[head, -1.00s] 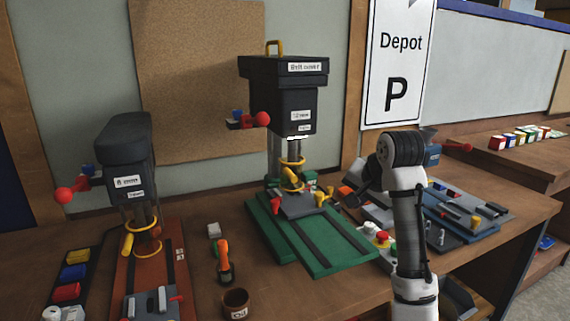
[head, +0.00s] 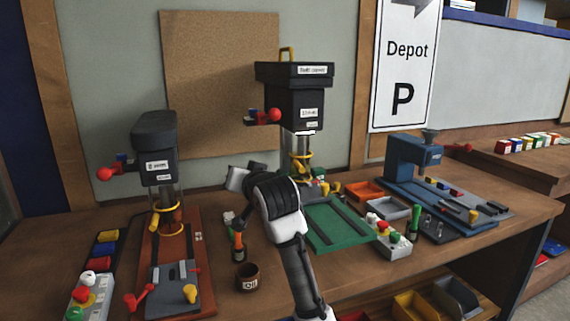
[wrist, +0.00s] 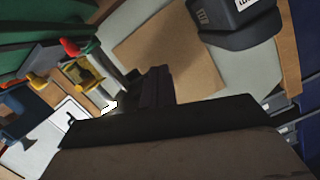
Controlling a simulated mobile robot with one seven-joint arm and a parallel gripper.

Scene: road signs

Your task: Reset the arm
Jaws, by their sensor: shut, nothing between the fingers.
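My arm (head: 290,240) rises from the bottom middle of the head view, bent at a black-and-white joint. My gripper (head: 238,178) is just beyond that joint, partly hidden by it, between the two drill presses and in front of the corkboard. In the wrist view my gripper (wrist: 150,88) shows dark, shut and empty, with the scene tilted behind it. It appears to hold nothing.
The left drill press (head: 158,160) and taller right drill press (head: 295,100) stand on the wooden bench (head: 350,275). A brown oil cup (head: 248,276), a button box (head: 388,236) and a blue machine (head: 413,160) are nearby. A Depot sign (head: 405,65) hangs behind.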

